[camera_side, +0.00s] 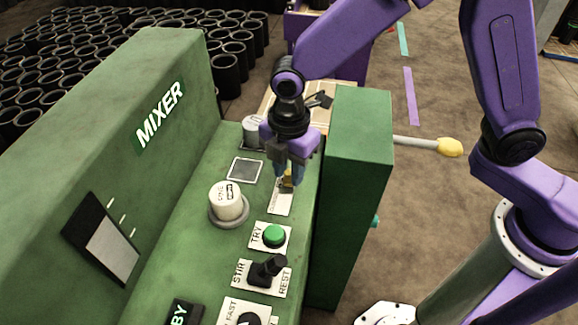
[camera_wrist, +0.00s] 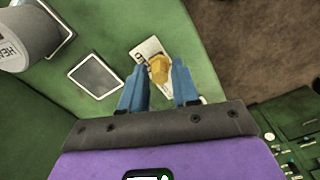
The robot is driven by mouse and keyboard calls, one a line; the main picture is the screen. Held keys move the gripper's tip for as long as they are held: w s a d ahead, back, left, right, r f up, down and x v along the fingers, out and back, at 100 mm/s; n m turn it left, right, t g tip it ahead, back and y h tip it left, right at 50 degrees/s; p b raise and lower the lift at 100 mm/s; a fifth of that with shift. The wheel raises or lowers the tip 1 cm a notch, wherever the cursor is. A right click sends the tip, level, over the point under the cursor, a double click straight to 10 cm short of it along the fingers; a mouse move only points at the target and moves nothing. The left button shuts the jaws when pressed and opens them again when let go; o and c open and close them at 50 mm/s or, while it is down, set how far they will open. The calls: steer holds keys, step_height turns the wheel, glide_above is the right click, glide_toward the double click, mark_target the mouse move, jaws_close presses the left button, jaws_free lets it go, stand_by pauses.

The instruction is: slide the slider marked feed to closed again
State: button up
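The slider is a small yellow knob (camera_wrist: 158,69) on a white plate (camera_wrist: 147,47) set in the green panel. In the side view the knob (camera_side: 288,181) is partly hidden behind my fingers, towards the far end of its plate (camera_side: 280,204). Dark lettering at the plate's near end is too small to read surely. My gripper (camera_side: 289,172) is down at the panel, pointing downward. In the wrist view its blue fingers (camera_wrist: 159,76) stand apart, one on each side of the knob. Whether they press on it or leave small gaps does not show.
A tall green box (camera_side: 355,150) stands close to the right of the slider. A grey square (camera_side: 244,170), a white knob (camera_side: 228,203), a green button (camera_side: 274,236) and a black STIR/REST lever (camera_side: 266,272) are nearby. The MIXER housing (camera_side: 100,120) rises at left.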

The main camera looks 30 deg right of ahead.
jaws_close()
steer(key=shift+s+a, duration=1.6)
steer(key=shift+a, duration=0.05)
steer(key=shift+o, duration=1.6)
jaws_free()
steer(key=shift+o, duration=0.5)
steer(key=shift+r, duration=0.1)
steer(key=shift+r, duration=0.2)
step_height(320, 180, up, 17)
steer(key=shift+d+f, duration=0.1)
